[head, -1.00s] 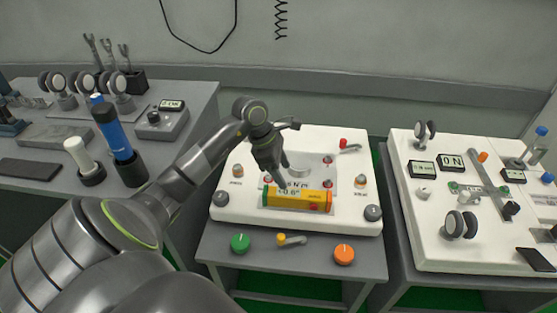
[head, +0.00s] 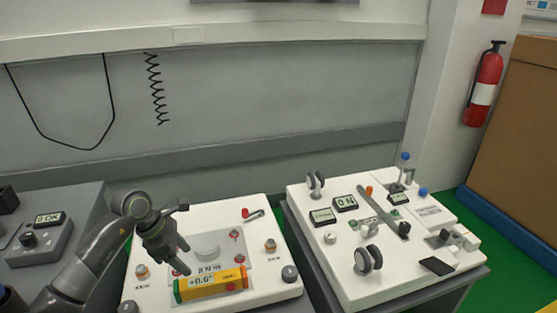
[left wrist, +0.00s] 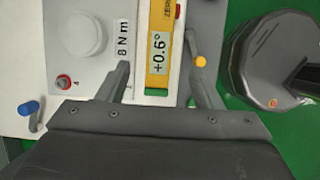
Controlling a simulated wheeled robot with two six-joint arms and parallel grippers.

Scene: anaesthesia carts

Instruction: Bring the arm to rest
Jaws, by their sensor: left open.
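My left gripper (head: 183,258) is over the middle white station (head: 140,303) in the head view. Its two fingers are apart, just behind a yellow-orange angle gauge (head: 208,284) with green and orange ends. In the left wrist view the fingers (left wrist: 160,85) stand wide apart, with the gauge (left wrist: 158,30) between them in the picture, reading +0.6°. I cannot tell whether the fingers touch it. A label reading 8 N m (left wrist: 122,45) lies beside the gauge. My right gripper is not in view.
A second white station (head: 385,285) with caster wheels (head: 368,260) and displays stands to the right. A grey bench with a display unit (head: 40,240) is at left. A red-handled part (head: 252,213) lies at the back of the middle station. A fire extinguisher (head: 484,85) hangs at far right.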

